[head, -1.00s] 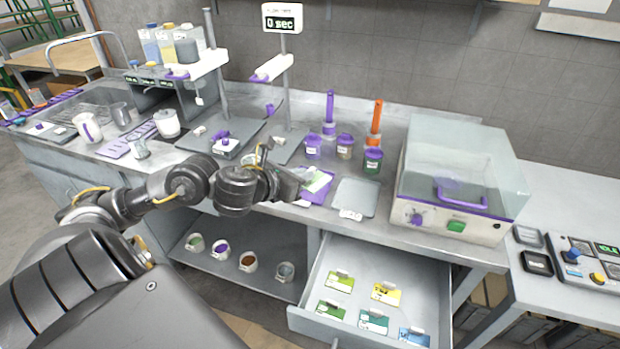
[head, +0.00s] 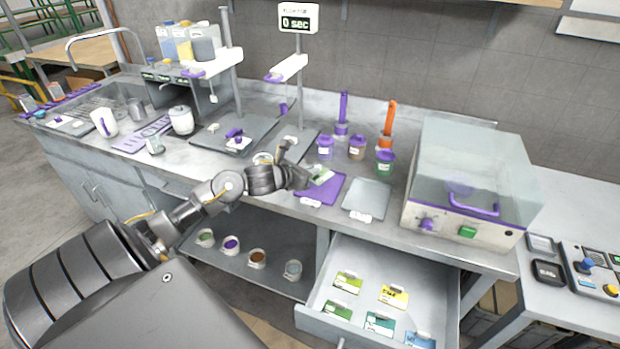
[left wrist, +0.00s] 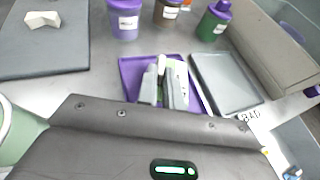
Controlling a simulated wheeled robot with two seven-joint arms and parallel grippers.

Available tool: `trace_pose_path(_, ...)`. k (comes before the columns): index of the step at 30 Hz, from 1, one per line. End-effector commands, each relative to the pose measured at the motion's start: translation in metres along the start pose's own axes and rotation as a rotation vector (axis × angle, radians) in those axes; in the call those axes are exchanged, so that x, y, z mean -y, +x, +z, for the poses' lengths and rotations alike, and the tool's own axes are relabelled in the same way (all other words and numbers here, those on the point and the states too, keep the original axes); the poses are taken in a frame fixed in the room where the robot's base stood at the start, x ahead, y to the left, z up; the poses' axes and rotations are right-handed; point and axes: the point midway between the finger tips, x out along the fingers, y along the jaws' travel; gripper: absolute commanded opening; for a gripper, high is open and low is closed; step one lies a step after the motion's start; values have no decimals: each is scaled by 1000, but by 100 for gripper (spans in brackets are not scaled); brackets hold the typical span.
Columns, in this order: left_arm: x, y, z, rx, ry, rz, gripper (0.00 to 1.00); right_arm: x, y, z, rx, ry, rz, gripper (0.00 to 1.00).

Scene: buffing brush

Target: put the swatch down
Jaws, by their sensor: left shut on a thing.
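My left gripper (head: 305,177) is shut on a pale swatch with a green part (head: 322,176), just over the purple tray (head: 330,192) on the bench. In the left wrist view the fingers (left wrist: 165,88) point at the purple tray (left wrist: 130,72), with the white and green swatch (left wrist: 178,74) at their tips. I cannot tell whether the swatch touches the tray. My right gripper is not in view.
A grey tray (head: 367,197) lies right of the purple one; a tag reading BAD (left wrist: 250,116) is near its front. Lidded jars (head: 357,147) stand behind. A glass-lidded machine (head: 465,190) is to the right. An open drawer (head: 345,316) below holds several coloured cards.

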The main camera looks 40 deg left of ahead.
Motion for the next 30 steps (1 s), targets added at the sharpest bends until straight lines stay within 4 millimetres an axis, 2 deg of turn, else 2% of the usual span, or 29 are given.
trace_pose_path(4,-4,6,-5,-1,-4,2,0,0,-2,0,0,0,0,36)
trace_pose_path(7,-3,11,-17,-3,-8,0,0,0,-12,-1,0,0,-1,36)
trace_pose_path(12,-4,17,-31,0,-3,1,0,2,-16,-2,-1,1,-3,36)
trace_pose_path(23,-4,19,-36,1,0,0,0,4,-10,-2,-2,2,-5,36)
trace_pose_path(24,-4,18,-35,1,0,0,11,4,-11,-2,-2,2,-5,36)
trace_pose_path(27,-4,18,-34,0,0,0,24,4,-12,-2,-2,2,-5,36)
trace_pose_path(29,-4,18,-34,0,0,0,30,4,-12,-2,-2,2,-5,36)
trace_pose_path(30,-4,18,-34,0,0,0,30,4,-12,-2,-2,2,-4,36)
